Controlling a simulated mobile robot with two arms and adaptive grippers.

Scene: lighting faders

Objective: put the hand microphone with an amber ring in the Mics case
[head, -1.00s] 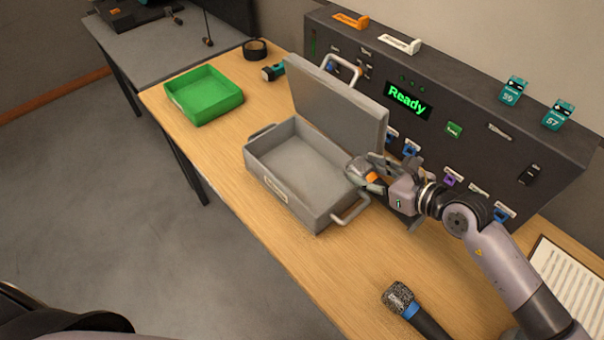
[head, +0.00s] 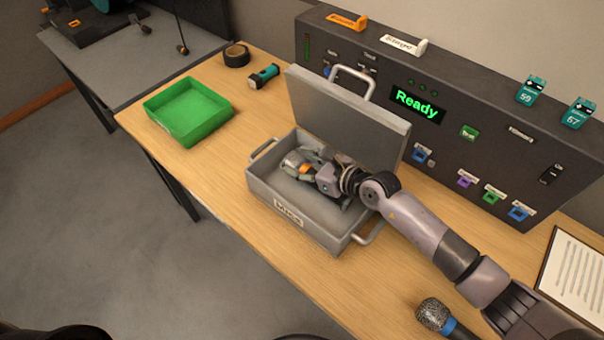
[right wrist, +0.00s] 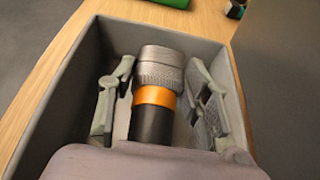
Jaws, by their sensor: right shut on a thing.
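The hand microphone with an amber ring (right wrist: 156,97) shows in the right wrist view, with a grey head and a dark body. In the head view it is partly hidden by my right gripper (head: 302,166), and a bit of amber shows there. My right gripper is shut on the microphone, inside the open grey Mics case (head: 270,196). The wrist view shows the case walls (right wrist: 66,78) around the gripper and a finger on each side of the microphone. I cannot tell whether the microphone touches the case floor. My left gripper is not in view.
The case lid (head: 345,112) stands open behind my right arm. A black console (head: 450,95) lines the back. A blue-ringed microphone (head: 436,316) lies at the front right.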

